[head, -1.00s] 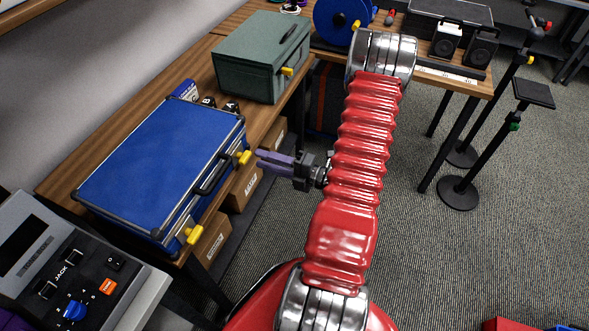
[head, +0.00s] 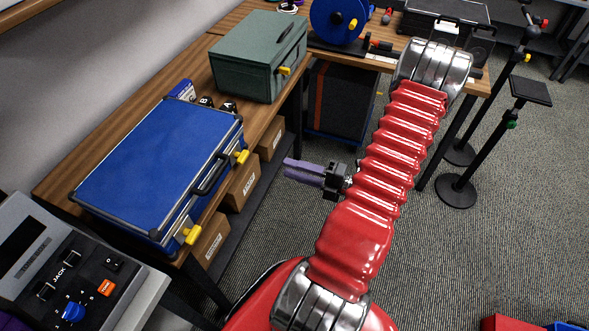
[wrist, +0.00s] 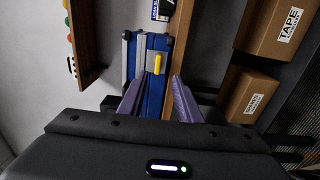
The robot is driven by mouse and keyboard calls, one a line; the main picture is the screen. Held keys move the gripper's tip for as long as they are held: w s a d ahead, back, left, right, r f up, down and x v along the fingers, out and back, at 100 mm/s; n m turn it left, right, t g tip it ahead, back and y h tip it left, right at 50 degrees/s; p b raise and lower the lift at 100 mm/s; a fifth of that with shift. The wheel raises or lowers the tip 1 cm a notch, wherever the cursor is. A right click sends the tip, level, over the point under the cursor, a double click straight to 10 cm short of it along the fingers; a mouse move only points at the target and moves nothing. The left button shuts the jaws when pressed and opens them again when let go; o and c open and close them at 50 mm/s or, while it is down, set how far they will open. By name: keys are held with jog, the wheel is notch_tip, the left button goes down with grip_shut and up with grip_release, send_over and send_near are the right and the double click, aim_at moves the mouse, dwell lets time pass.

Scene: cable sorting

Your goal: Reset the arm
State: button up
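My gripper (head: 288,168) shows to the left of my red arm in the head view, in free air over the floor to the right of the table edge. In the wrist view its two purple fingers (wrist: 153,92) stand apart with nothing between them, so it is open and empty. The closed blue case (head: 158,170) with yellow latches lies on the wooden table, left of the gripper and apart from it. Its blue side and one yellow latch (wrist: 157,64) show beyond the fingers in the wrist view.
A green metal box (head: 250,62) and a blue cable reel (head: 338,20) stand farther back on the tables. Cardboard boxes (head: 242,182) sit on the shelf below. Black stands (head: 480,150) rise at the right. A control panel (head: 75,270) is at the lower left.

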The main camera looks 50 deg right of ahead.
dwell(0.6)
jog(key=s+a+r+n+g+y, duration=0.15)
jog(key=a+n+g, duration=0.35)
jog(key=n, duration=0.5)
jog(key=s+a+n+g, duration=0.3)
jog(key=a+n+g, duration=0.15)
jog(key=n, duration=0.55)
jog(key=s+a+r+n+g+y, duration=0.1)
jog(key=s+a+n+g, duration=0.25)
jog(key=n+g, duration=0.45)
jog(key=w+a+r+n+t+h, duration=0.1)
jog(key=w+a+r+n+h, duration=0.2)
jog(key=r+n, duration=0.45)
jog(key=w+a+r+n+t+h, duration=0.15)
jog(key=r+n+h, duration=0.35)
jog(key=n, duration=0.5)
jog(key=w+a+r+n+t, duration=0.1)
jog(key=a+r+n+t, duration=0.2)
jog(key=a+r, duration=0.7)
jog(key=shift+w+a+n+t, duration=0.25)
jog(key=shift+a+n, duration=0.35)
jog(key=shift+n, duration=0.35)
